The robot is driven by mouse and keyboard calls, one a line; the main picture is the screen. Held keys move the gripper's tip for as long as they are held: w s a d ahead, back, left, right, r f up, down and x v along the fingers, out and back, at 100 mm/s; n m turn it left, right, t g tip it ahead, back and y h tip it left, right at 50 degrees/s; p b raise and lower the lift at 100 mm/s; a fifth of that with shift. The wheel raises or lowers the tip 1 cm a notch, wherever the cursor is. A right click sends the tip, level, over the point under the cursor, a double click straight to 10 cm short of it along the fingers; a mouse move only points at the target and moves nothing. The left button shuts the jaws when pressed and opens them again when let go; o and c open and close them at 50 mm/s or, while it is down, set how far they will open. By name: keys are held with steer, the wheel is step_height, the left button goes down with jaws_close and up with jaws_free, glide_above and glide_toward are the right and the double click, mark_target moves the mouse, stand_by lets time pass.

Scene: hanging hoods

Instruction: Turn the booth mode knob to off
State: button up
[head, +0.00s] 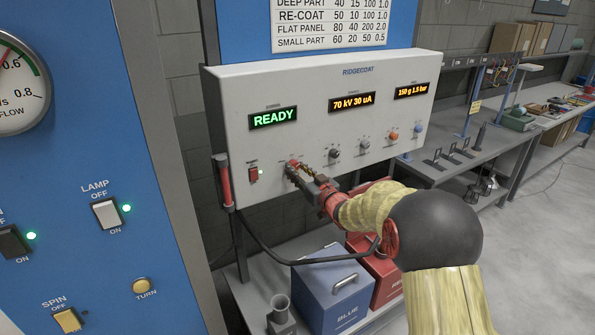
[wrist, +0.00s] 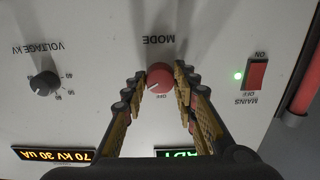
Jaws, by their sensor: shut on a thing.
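The control box (head: 225,90) has a pale front panel with a READY display (head: 273,118). Its red MODE knob (wrist: 160,77) is near the middle of the wrist view, which shows the panel upside down. The knob's white pointer line slants to the lower left in that view, and small lettering that looks like OFF sits just below it. My gripper (wrist: 160,72) has one finger on each side of the knob and is shut on it. In the head view my gripper (head: 293,170) reaches the panel's lower left and mostly hides the knob.
A red MAINS switch (wrist: 257,74) with a lit green lamp is beside the MODE knob. The black VOLTAGE knob (wrist: 45,83) is on its other side. A blue panel (head: 90,190) with LAMP and SPIN switches stands at left. Blue (head: 333,290) and red bins sit below.

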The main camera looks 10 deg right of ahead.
steer(key=shift+f+n+b, duration=0.1)
steer(key=shift+n+b, duration=0.3)
steer(key=shift+b, duration=0.1)
steer(key=shift+n+b, duration=5.5)
steer(key=o, duration=1.1)
steer(key=shift+c, duration=0.2)
steer(key=shift+o, duration=0.5)
steer(key=shift+s+d, duration=0.1)
